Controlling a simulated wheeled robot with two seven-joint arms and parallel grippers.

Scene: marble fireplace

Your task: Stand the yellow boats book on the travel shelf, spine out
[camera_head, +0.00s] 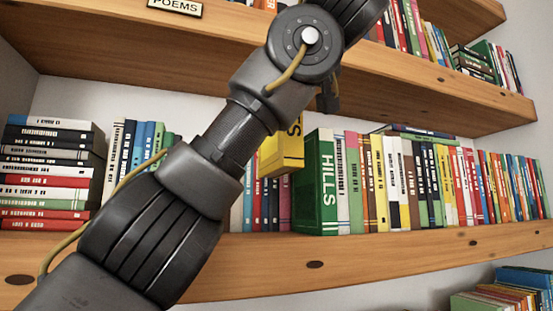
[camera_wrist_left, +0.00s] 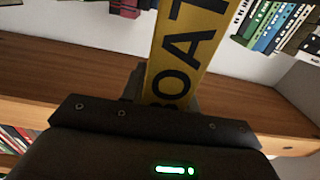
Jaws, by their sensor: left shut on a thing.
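The yellow boats book (camera_head: 283,152) shows beside and behind my left arm in the head view, just left of the green HILLS book (camera_head: 315,185). Its lower end is above the middle shelf board (camera_head: 400,250). My right gripper is in neither view. No travel label is visible.
Upright books (camera_head: 430,185) fill the shelf right of HILLS. Thin books (camera_head: 262,205) stand behind and below the yellow book. A flat stack (camera_head: 50,170) lies at the far left. The upper shelf, labelled POEMS (camera_head: 175,6), overhangs above.

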